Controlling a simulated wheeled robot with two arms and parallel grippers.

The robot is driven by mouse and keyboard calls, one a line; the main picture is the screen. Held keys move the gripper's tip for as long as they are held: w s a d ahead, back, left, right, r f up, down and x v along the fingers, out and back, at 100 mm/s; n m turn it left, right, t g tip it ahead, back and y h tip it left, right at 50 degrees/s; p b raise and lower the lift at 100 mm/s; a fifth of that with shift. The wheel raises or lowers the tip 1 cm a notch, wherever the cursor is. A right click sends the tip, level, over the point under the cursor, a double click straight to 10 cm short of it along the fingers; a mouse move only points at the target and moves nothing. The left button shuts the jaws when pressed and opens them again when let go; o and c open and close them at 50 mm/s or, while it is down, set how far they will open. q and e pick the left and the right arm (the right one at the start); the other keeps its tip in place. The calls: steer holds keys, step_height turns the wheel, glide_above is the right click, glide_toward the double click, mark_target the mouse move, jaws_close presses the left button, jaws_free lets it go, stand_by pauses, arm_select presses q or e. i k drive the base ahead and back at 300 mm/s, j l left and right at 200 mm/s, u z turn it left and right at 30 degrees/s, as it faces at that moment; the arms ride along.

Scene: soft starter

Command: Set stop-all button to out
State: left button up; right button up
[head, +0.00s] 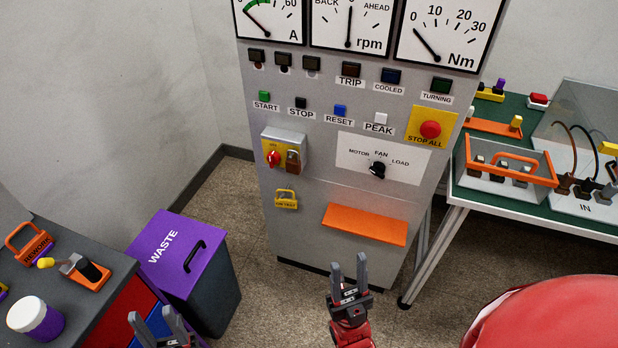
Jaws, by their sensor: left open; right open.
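The stop-all button (430,129) is a red round button on a yellow plate labelled STOP ALL, at the right of the grey control cabinet (285,228). From this view I cannot tell whether it is pressed in or out. My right gripper (349,272) is open and empty, pointing up in front of the cabinet's lower part, below and left of the button in the picture. My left gripper (153,323) is open at the bottom left, partly cut off by the picture's edge, in front of the waste bin. Neither gripper touches the button.
An orange shelf (364,224) juts from the cabinet below the MOTOR/FAN/LOAD selector (377,170). A green-topped bench (545,222) stands right. A purple-lidded waste bin (178,262) and grey worktop (50,300) stand left.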

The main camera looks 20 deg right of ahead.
mark_target(431, 129)
steer(key=z, duration=1.2)
steer(key=k+l, duration=0.05)
